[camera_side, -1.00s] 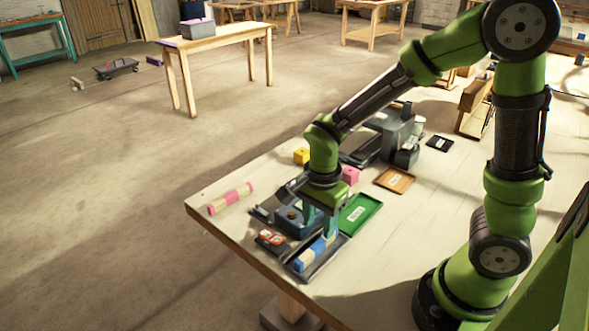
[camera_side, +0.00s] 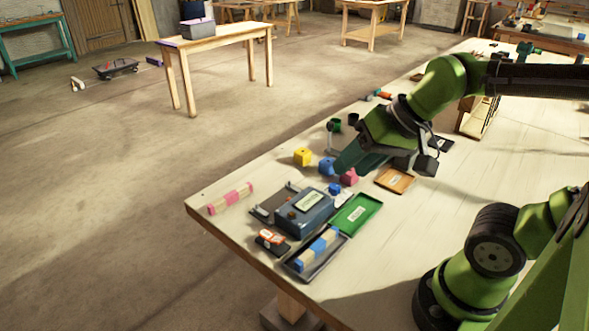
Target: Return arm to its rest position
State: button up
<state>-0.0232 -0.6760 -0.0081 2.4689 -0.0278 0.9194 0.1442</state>
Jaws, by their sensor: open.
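My gripper (camera_side: 347,162) hangs over the middle of the bench, tilted, with its teal fingers pointing down and to the left. It is open and no object shows in it. It overlaps the area beside the blue block (camera_side: 326,166) and the pink block (camera_side: 348,178) in the picture; I cannot tell its height above them. A lath with blue bands (camera_side: 318,250) lies in a dark tray (camera_side: 300,274) at the front. A lath with pink bands (camera_side: 231,198) lies near the left edge of the bench.
A blue-grey device (camera_side: 304,213) stands behind the dark tray, beside a green tray (camera_side: 355,214). An orange tray (camera_side: 395,181) and a yellow block (camera_side: 302,157) are nearby. An orange-black item (camera_side: 271,241) lies at the front edge. The bench's right part is mostly clear.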

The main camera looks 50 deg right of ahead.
jog(key=shift+s+r+n+t, duration=0.3)
jog(key=shift+s+r+n, duration=0.1)
jog(key=shift+n, duration=0.3)
dwell(0.9)
